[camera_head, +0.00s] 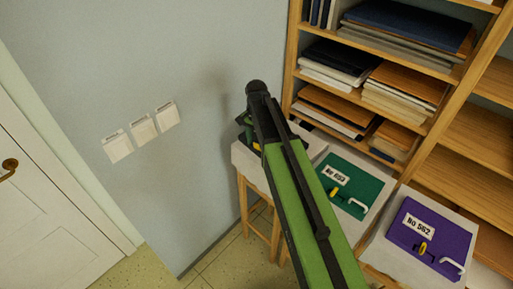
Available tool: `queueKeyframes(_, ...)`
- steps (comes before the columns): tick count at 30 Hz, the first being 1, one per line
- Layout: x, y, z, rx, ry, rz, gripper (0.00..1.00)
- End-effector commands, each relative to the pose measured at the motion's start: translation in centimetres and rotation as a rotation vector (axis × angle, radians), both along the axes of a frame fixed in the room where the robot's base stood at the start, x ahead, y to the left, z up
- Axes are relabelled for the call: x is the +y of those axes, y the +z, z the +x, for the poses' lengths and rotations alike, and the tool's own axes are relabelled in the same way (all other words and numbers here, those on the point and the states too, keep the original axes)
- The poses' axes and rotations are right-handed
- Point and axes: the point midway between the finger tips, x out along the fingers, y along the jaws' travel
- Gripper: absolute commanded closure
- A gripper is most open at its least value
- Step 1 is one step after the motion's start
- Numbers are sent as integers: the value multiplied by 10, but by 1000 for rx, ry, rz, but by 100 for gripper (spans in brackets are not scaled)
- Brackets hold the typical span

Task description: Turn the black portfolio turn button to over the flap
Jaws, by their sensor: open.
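My green and black arm (300,205) rises through the middle of the view and covers most of the leftmost stand. A small dark patch with green and yellow (247,130) shows just left of the arm, above that stand's pale top. I cannot tell how much of it is the black portfolio and how much is my own wrist. The turn button's position over or off the flap cannot be made out. My gripper's fingers are not distinguishable; they seem hidden behind the arm.
A green portfolio (372,187) and a purple portfolio (405,217) lie to the right, each with a label, yellow button and white handle. A wooden shelf (437,142) with stacked folders stands behind. The wall with switches (142,130) and a white door (40,200) are left.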

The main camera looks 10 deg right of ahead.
Motion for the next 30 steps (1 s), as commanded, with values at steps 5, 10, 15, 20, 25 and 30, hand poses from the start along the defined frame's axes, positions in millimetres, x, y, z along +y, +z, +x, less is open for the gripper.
queueKeyframes(5, 0, 1, 0, 0, 1, 0, 51)
queueKeyframes(10, 1, 1, 0, 0, 1, 0, 71)
queueKeyframes(15, 1, 1, 0, 0, 1, 0, 93)
queueKeyframes(20, 1, 1, 0, 0, 2, 0, 100)
queueKeyframes(25, 1, 1, 0, 0, 12, 0, 100)
queueKeyframes(30, 2, 1, 0, 0, 59, 0, 100)
